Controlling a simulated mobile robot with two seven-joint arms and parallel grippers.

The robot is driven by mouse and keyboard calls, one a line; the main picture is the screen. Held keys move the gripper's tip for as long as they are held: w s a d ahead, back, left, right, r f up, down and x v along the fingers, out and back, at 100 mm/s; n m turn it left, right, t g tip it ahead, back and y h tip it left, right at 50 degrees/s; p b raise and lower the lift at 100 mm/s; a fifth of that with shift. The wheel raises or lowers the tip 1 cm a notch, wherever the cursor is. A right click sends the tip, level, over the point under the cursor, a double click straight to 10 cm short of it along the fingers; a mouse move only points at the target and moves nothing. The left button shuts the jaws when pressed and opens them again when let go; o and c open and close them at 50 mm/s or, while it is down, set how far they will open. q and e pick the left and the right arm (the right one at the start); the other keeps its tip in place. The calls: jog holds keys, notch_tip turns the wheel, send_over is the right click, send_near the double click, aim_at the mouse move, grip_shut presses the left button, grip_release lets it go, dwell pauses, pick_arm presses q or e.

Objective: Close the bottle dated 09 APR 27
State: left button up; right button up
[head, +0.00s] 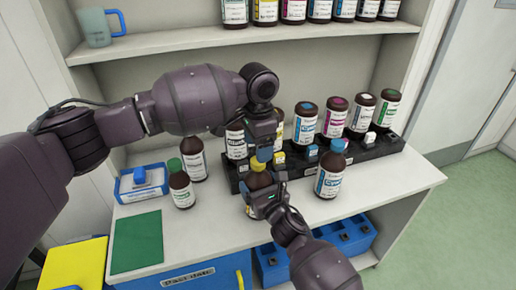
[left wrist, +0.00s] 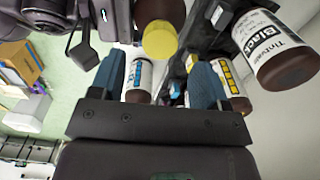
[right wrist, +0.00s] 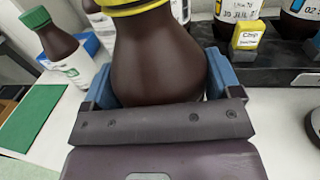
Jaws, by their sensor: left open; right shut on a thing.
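A brown bottle (head: 258,180) stands at the front of the shelf with a yellow cap (head: 258,166) at its mouth; I cannot tell how tightly the cap sits. No date is readable on it. My right gripper (head: 264,206) is shut on this bottle's body, and the right wrist view shows the bottle (right wrist: 158,60) between both fingers. My left gripper (head: 264,152) is open just above the yellow cap. In the left wrist view, the yellow cap (left wrist: 160,41) lies just beyond and between the spread fingertips, not gripped.
A black rack (head: 300,165) with several bottles and small coloured blocks stands behind. A blue-capped bottle (head: 330,172) stands to the right. A green-capped bottle (head: 181,186), a blue tray (head: 143,187) and a green mat (head: 137,242) are on the left.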

pick_arm(q)
jog(key=shift+c, duration=0.4)
jog(key=shift+r+n, duration=1.75)
jog(key=shift+n, duration=0.05)
jog(key=shift+f, duration=4.05)
jog(key=c, duration=1)
jog(key=o, duration=1.1)
